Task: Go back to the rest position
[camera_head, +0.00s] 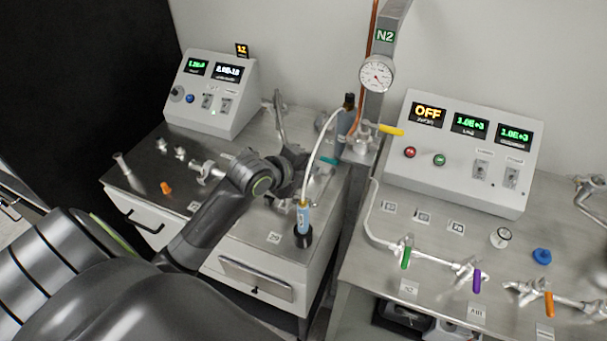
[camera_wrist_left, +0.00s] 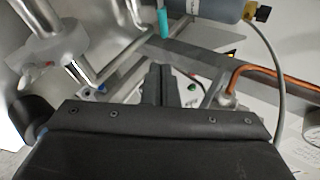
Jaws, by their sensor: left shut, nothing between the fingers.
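My left arm comes in from the left in the head view and reaches over the left steel-topped bench (camera_head: 250,222). My left gripper (camera_head: 300,190) is beyond the wrist, partly hidden by it, close to the blue-labelled cylinder (camera_head: 303,217) in its black holder. In the left wrist view the two dark fingers of the left gripper (camera_wrist_left: 159,85) are together with nothing between them. Pipework and a teal handle (camera_wrist_left: 163,22) lie beyond them. My right gripper does not show in either view.
A control box (camera_head: 212,95) stands at the back left, and a larger one (camera_head: 460,150) reads OFF on the right bench. The N2 post with a gauge (camera_head: 377,74) rises between the benches. Valves with green (camera_head: 407,252), purple and orange handles line the right bench.

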